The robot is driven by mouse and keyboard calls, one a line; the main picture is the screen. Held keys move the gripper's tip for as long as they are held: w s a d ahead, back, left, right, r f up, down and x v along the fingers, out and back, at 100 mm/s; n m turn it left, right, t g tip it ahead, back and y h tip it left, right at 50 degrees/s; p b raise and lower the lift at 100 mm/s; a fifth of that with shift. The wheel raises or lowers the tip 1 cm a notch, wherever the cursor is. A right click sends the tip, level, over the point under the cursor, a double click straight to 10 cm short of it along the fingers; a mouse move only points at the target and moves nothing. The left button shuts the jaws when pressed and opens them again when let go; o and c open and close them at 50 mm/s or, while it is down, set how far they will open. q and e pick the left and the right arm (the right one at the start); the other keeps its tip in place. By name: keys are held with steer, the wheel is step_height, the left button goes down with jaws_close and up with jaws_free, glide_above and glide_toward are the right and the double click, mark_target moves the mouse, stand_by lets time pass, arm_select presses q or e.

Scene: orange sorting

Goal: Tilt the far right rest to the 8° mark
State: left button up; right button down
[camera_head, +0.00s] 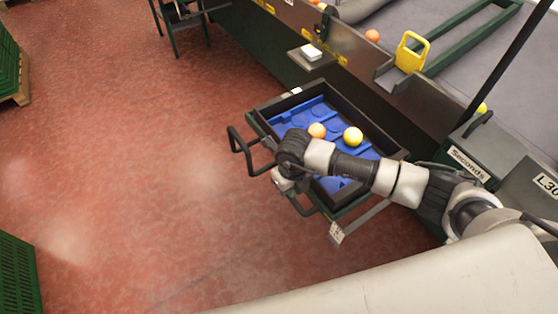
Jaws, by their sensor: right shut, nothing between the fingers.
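A rest (264,120) with a dark frame and a handle bar (237,143) at its left side carries a black-rimmed tray with a blue inside (288,124). An orange fruit (317,130) and a yellow fruit (353,137) lie in the tray. A small pale tag (336,233) sits at the rest's lower corner; its marks are too small to read. My right arm reaches in from the right across the tray. My right gripper (283,183) is shut at the rest's near left edge, by the handle; contact is unclear. My left gripper is not in view.
A dark conveyor side runs behind the tray, with a yellow padlock-shaped piece (411,52) and a box labelled Seconds (469,164). A small shelf (311,56) juts out beyond the tray. Green crates (16,275) stand at left; the red floor between is clear.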

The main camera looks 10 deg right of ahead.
steer(key=shift+f+b, duration=1.95)
steer(key=shift+f, duration=0.45)
stand_by(1.7)
steer(key=shift+r+p, duration=3.6)
steer(key=shift+r, duration=1)
